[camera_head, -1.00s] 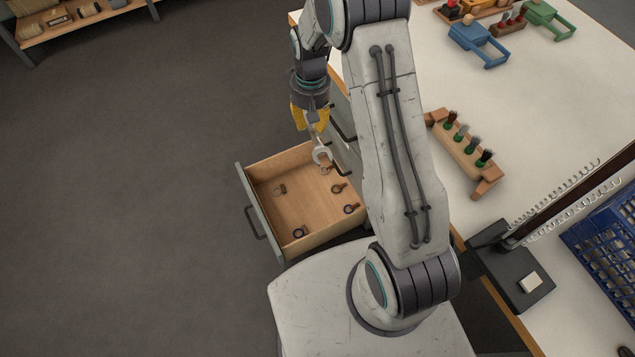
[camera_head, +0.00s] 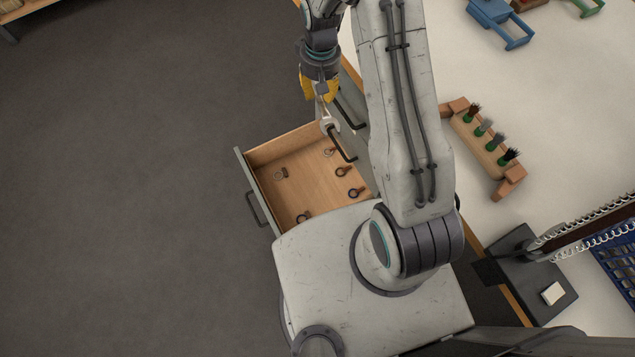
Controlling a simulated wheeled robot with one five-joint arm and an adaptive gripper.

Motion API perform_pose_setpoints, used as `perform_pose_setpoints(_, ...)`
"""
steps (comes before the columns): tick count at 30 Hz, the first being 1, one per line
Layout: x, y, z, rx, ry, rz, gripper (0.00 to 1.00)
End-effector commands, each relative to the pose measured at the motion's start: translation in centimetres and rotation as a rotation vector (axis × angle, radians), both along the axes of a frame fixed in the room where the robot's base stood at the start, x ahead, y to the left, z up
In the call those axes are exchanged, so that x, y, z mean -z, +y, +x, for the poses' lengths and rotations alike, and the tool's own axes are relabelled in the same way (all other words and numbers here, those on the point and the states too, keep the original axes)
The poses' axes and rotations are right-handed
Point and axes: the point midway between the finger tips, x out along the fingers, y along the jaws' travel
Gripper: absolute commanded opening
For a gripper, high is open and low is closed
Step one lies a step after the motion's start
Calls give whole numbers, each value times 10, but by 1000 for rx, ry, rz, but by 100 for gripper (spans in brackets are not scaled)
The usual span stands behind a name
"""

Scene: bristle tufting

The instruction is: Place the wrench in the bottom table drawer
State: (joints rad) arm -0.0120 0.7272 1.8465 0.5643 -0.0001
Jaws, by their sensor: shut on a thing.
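My gripper (camera_head: 322,92) has yellow fingers and is shut on the wrench (camera_head: 329,124), a grey metal tool that hangs down with its open jaw lowest. The wrench is above the back edge of an open drawer (camera_head: 283,146), close to the cabinet front and its dark handles. The drawer is pulled out, with a wooden inside and a grey front with a dark handle (camera_head: 255,209). Several small ring-ended parts (camera_head: 304,216) lie in it, with bare floor between them. The part of the wrench inside the fingers is hidden. My base covers the drawer's near right corner.
The white tabletop (camera_head: 560,130) is on the right, behind my arm. On it are a wooden rack with several green-ringed brushes (camera_head: 488,140), a blue clamp-like tool (camera_head: 500,22), a black stand (camera_head: 528,275) and a blue crate (camera_head: 618,255).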

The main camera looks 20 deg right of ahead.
Motion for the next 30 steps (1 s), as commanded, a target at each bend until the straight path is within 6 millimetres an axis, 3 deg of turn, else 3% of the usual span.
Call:
perform_pose_setpoints(12, 72, 5, -28, -15, 4, 0, 0)
perform_pose_setpoints(30, 255, 12, -139, -31, 9, 0, 0)
